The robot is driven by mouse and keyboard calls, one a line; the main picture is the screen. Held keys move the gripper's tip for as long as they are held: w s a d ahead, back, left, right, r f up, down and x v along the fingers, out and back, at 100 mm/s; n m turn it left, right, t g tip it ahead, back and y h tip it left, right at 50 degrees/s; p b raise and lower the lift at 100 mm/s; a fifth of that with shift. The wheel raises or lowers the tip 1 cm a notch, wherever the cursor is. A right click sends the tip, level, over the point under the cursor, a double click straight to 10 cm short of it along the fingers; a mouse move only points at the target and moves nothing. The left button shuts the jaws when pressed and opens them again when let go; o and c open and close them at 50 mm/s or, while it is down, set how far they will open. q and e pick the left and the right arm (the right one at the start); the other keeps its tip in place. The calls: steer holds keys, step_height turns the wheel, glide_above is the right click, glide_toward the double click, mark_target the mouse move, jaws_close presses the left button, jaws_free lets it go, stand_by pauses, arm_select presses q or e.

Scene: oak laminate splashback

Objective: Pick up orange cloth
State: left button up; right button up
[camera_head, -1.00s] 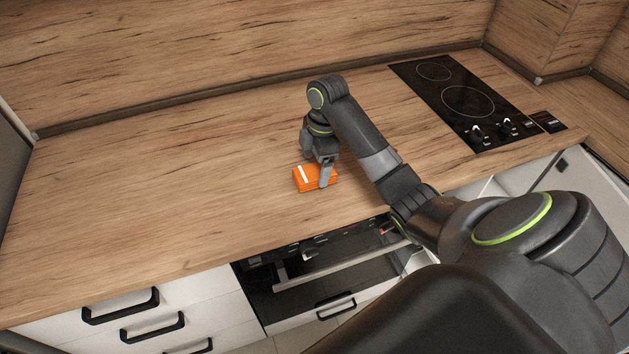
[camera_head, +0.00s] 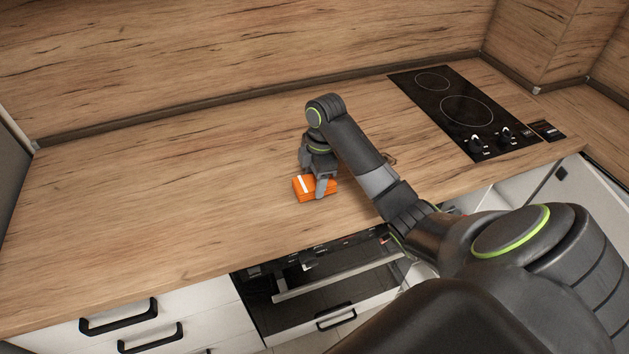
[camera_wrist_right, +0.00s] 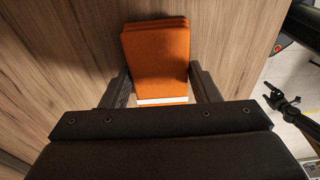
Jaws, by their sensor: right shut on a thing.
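The orange cloth (camera_head: 304,190) is a folded stack with a white stripe. It lies on the wooden worktop near the front edge, above the oven. My right gripper (camera_head: 320,188) points down over it and is shut on it, with a finger on either side. In the right wrist view the cloth (camera_wrist_right: 157,62) sits between the two fingers of my right gripper (camera_wrist_right: 162,86), its white stripe close to the palm. I cannot tell whether the cloth is lifted off the worktop. My left gripper is not in view.
A black hob (camera_head: 462,112) with two knobs is at the back right. A built-in oven (camera_head: 330,282) and white drawers with black handles (camera_head: 120,316) are below the front edge. The worktop (camera_head: 170,190) left of the cloth is clear.

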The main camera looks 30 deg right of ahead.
mark_target(315, 180)
steer(key=shift+r, duration=0.65)
step_height(315, 180, up, 9)
steer(key=p, duration=0.8)
steer(key=shift+f, duration=0.15)
